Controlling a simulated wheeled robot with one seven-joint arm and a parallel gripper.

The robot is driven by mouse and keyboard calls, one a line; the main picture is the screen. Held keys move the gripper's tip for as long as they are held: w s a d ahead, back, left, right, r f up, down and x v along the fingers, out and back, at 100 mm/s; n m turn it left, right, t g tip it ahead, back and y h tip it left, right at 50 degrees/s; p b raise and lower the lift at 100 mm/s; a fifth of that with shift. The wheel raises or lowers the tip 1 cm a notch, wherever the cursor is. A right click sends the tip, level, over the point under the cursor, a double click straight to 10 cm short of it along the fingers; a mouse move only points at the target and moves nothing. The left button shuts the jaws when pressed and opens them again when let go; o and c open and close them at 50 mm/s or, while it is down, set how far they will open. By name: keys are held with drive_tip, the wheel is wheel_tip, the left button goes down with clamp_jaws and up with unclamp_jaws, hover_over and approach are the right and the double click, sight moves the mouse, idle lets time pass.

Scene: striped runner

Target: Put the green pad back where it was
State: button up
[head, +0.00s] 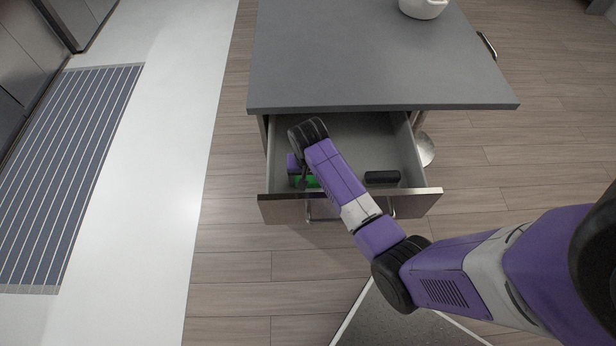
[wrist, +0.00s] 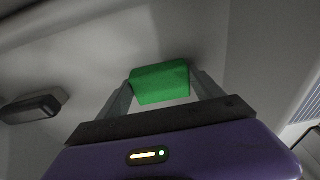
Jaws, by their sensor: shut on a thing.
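The green pad (wrist: 160,82) sits between the two fingers of my gripper (wrist: 162,84) in the wrist view. The fingers touch it on both sides. In the head view only a bit of the green pad (head: 312,181) shows beside my gripper (head: 304,181), low inside the open drawer (head: 352,128), near its front left corner. My arm hides part of the pad. I cannot tell whether the pad touches the drawer floor.
A dark block (head: 382,177) lies at the drawer's front right; it also shows in the wrist view (wrist: 32,108). The drawer's back is clear. The grey countertop (head: 370,60) overhangs the drawer, with a white bowl (head: 423,8) on it. A striped runner (head: 65,170) lies at left.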

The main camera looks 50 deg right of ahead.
drive_tip(key=o, duration=1.3)
drive_tip(key=shift+f, duration=0.1)
drive_tip(key=r, duration=0.4)
drive_tip(key=a+r, duration=0.1)
drive_tip(key=r, duration=0.3)
drive_tip(key=s+r, duration=0.1)
drive_tip(key=r, duration=0.3)
drive_tip(key=shift+a+r, duration=0.1)
drive_tip(key=shift+a, duration=0.1)
